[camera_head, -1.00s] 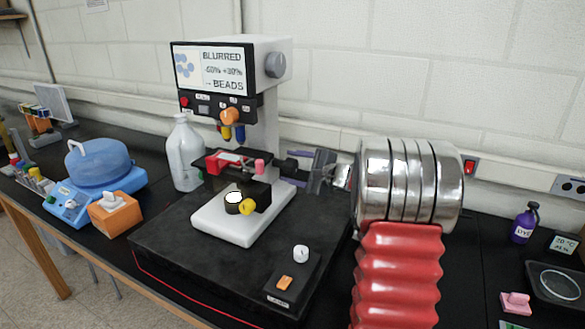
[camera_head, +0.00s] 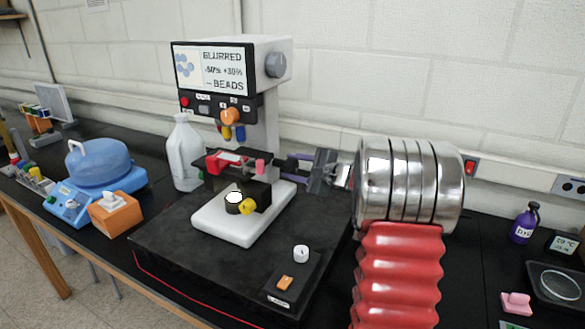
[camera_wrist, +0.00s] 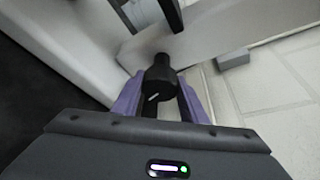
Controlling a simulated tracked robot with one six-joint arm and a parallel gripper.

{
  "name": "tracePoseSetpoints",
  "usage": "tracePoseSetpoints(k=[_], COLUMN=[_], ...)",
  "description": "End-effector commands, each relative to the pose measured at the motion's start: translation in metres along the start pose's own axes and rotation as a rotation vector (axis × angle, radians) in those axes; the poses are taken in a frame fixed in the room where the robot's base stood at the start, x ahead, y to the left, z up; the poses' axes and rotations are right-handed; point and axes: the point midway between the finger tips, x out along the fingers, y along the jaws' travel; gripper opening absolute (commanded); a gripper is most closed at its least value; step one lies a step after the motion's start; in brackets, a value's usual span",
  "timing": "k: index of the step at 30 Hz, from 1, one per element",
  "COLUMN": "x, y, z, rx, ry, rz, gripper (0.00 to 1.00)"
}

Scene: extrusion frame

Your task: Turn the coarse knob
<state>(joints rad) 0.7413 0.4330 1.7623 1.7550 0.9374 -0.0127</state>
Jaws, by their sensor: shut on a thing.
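The microscope (camera_head: 255,105) stands on a black platform, and its screen (camera_head: 212,70) reads "BLURRED" above smaller lines, one with "BEADS". In the wrist view, a black knob (camera_wrist: 160,76) with a short white mark sticks out from the pale microscope body. The purple fingers of my gripper (camera_wrist: 160,104) are shut on it, one on each side. In the head view my gripper (camera_head: 290,164) reaches in from the right, behind the stage (camera_head: 230,158). The knob is mostly hidden there.
A small box with a white knob (camera_head: 301,253) and an orange switch (camera_head: 285,283) lies on the platform's front right. A white jug (camera_head: 186,153) stands left of the microscope. A blue-lidded device (camera_head: 98,165) and an orange box (camera_head: 115,213) are further left.

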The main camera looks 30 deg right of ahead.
Motion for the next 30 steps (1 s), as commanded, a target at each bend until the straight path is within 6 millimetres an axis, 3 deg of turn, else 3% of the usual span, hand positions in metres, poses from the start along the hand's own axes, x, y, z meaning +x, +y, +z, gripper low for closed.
tracePoseSetpoints(k=[12, 23, 24, 30], x=[0.0001, 0.0002, 0.0002, 0.0003], y=[0.0034, 0.0044, 0.0045, 0.0030], z=[-0.0013, -0.0015, -0.0015, -0.0008], rx=[0.149, 0.161, 0.161, 0.159], ry=[0.001, 0.002, 0.002, 0.001], rz=[0.065, 0.072, 0.072, 0.069], gripper=[0.17, 0.17, 0.41, 0.55])
